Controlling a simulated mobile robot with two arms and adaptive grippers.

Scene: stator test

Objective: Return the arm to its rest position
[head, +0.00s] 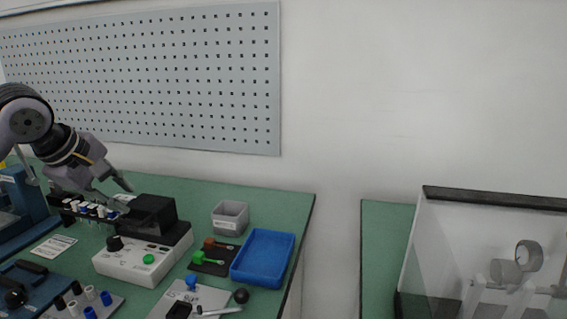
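My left arm comes in from the left edge. Its gripper (115,196) hangs over the green bench, above and left of a black box-shaped fixture (153,214). The two fingers are spread apart and I see nothing held between them. The fingertips are close to a row of white and blue connectors (92,209) in a black holder; I cannot tell whether they touch. My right gripper is not in view.
A white tester (130,260) with a green button stands before the black fixture. A grey bin (230,218), blue tray (263,257) and small coloured tools sit to its right. A clear-sided enclosure (480,255) stands at right, across a gap. A pegboard (180,75) covers the wall.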

